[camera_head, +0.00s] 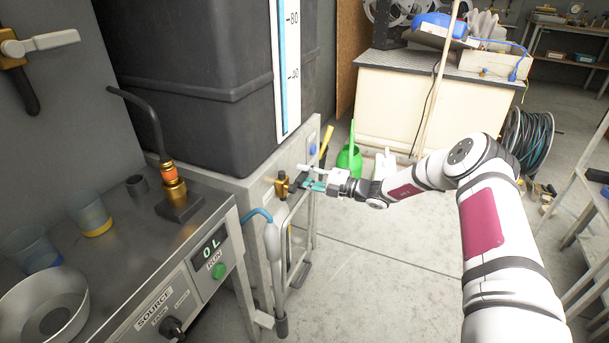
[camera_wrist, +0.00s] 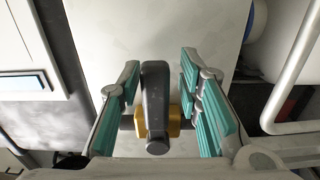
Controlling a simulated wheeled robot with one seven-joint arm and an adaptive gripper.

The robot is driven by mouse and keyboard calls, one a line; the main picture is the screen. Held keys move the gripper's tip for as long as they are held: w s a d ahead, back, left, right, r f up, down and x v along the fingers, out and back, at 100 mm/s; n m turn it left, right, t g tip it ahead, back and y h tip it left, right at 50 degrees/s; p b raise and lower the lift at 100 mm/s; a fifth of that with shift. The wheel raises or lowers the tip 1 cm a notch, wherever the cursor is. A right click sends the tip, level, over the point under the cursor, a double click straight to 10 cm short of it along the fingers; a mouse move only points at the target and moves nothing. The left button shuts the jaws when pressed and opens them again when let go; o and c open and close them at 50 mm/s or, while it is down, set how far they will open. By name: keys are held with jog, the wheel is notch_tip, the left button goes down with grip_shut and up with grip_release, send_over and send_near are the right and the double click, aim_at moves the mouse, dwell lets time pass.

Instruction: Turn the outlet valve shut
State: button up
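A valve with a brass body (camera_head: 283,184) sits on the front of the pale stand under the dark tank. In the wrist view the brass body (camera_wrist: 173,121) shows behind a dark grey lever (camera_wrist: 155,95), which runs up and down the picture. My gripper (camera_head: 314,185) is at this valve, reaching in from the right. In the wrist view my gripper (camera_wrist: 160,95) is open, with teal-padded fingers on both sides of the lever. A gap shows on the right of the lever and a narrower one on the left; contact on the left is unclear.
The dark tank (camera_head: 190,90) with a level scale (camera_head: 288,70) stands above. Left is a metal bench (camera_head: 125,235) with a display reading 0 L (camera_head: 211,243). Another brass valve with a white lever (camera_head: 45,42) is at upper left. Open floor (camera_head: 375,270) lies below my arm.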

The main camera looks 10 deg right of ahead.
jog(key=shift+d+r, duration=0.1)
jog(key=v, duration=1.1)
jog(key=shift+s+d, duration=0.25)
jog(key=shift+d, duration=0.05)
